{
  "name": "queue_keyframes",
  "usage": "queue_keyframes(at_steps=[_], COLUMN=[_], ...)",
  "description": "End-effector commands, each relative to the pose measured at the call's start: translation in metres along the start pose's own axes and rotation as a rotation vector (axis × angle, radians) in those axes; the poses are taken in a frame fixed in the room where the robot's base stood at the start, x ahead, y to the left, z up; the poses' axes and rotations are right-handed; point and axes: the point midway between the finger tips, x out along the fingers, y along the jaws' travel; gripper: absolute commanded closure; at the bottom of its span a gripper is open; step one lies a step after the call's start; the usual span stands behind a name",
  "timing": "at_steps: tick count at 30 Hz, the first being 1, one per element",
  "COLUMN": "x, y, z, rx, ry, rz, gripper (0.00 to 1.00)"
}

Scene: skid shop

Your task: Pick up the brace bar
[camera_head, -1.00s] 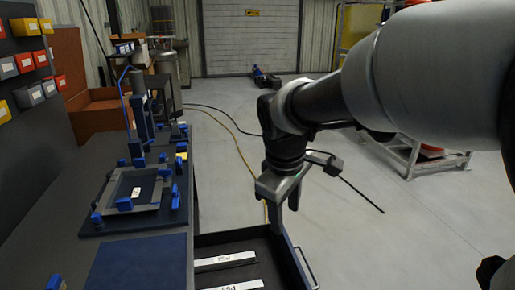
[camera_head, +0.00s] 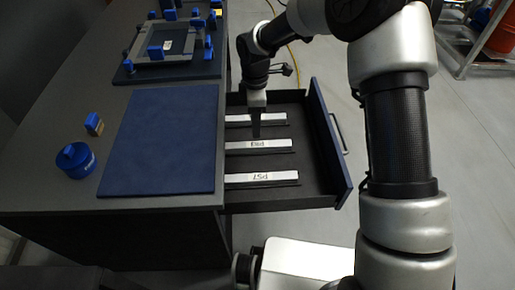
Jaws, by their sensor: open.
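I cannot single out a brace bar by its shape. An open drawer (camera_head: 333,165) with a blue front holds three long strips with white labels: a far strip (camera_head: 272,117), a middle strip (camera_head: 275,146) and a near strip (camera_head: 262,179). The label letters are too small to read surely. My gripper (camera_head: 256,132) points down over the drawer, around the far and middle strips. It is seen edge on, and nothing shows held in it. It covers part of the far strip. I cannot tell how high it is above the drawer floor.
A workbench (camera_head: 65,115) stands left of the drawer, with a blue mat (camera_head: 160,140), a framed fixture with blue clamps (camera_head: 165,45), a round blue container (camera_head: 75,160) and a small blue-yellow block (camera_head: 94,123). A rack (camera_head: 465,45) stands at the far right.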

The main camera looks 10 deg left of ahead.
Motion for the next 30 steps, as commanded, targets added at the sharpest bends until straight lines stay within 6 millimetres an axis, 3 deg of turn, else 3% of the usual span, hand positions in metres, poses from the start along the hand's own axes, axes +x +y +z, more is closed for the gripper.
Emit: queue_keyframes(at_steps=[1, 6, 14, 24, 30], x=[0.015, 0.042, 0.056, 0.101, 0.102], y=[-0.001, 0.000, 0.001, 0.008, 0.008], z=[0.000, 0.000, 0.000, 0.002, 0.001], rx=[-0.001, 0.000, 0.001, 0.001, 0.002], ry=[-0.002, -0.001, -0.001, -0.002, -0.001], rz=[-0.003, -0.002, 0.000, 0.000, 0.001], gripper=[0.55, 0.55, 0.55, 0.55, 0.55])
